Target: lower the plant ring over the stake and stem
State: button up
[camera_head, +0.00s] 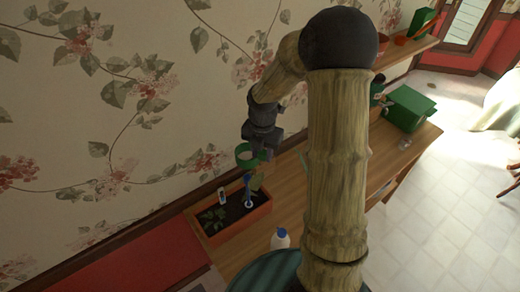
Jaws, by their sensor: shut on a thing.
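The green plant ring (238,155) is held in my gripper (258,158), just left of the fingers. It appears above the far right part of the orange planter box (238,228). A thin blue stake (247,184) stands in the dark soil, with a leafy green stem (257,182) close to its right. The ring looks higher than the stake's top and apart from it. The exact alignment and the fingertips are too small to tell.
A white tag (221,195) and low leaves stand in the planter. A white bottle with a blue cap (280,239) is on the wooden bench (248,250) in front. A green box (409,107) sits at the far right. The floral wall (90,130) is close behind.

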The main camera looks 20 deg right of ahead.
jog(key=shift+s+d, duration=0.2)
jog(key=shift+s, duration=0.35)
notch_tip(320, 180, down, 15)
jog(key=b, duration=1)
jog(key=shift+w+a+b, duration=0.15)
jog(key=shift+w+b, duration=0.05)
jog(key=shift+b, duration=0.15)
dwell(0.5)
jog(key=o, duration=1)
jog(key=shift+r, duration=0.1)
jog(key=shift+o, duration=0.2)
jog(key=shift+r, duration=0.15)
